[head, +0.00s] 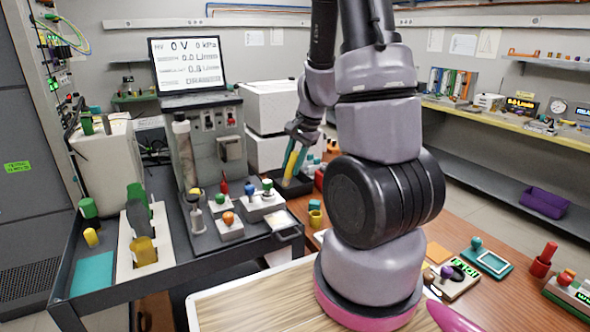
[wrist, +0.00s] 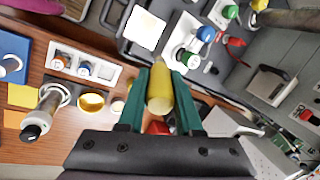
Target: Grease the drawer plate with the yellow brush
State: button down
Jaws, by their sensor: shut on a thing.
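My gripper (head: 292,160) has two teal fingers and is shut on the yellow brush (wrist: 160,88). In the head view the yellow brush (head: 292,166) hangs tilted between the fingers, above or in front of a dark tray (head: 296,186); I cannot tell whether it touches it. In the wrist view the brush points away from the palm, its far tip hard to make out. A pale square plate (wrist: 143,28) in a dark frame, which looks like the drawer plate, lies beyond the fingers. It also shows at the cart's right corner (head: 285,233), apart from the brush.
The dark cart (head: 190,262) carries small blocks with coloured knobs (head: 229,222) and a glass column (head: 186,160). A yellow cup (head: 315,215) stands on the wooden bench (head: 455,237), with more small fixtures on the right. My arm hides part of the bench.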

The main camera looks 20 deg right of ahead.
jog(key=shift+s+d+r+g+y, duration=0.15)
jog(key=shift+r+g+y, duration=0.2)
jog(key=shift+r, duration=0.35)
jog(key=shift+s+d+r+g+y, duration=0.2)
jog(key=shift+s+r+g+y, duration=0.05)
jog(key=shift+s+r, duration=0.15)
notch_tip(320, 180, down, 5)
jog(key=shift+r, duration=0.1)
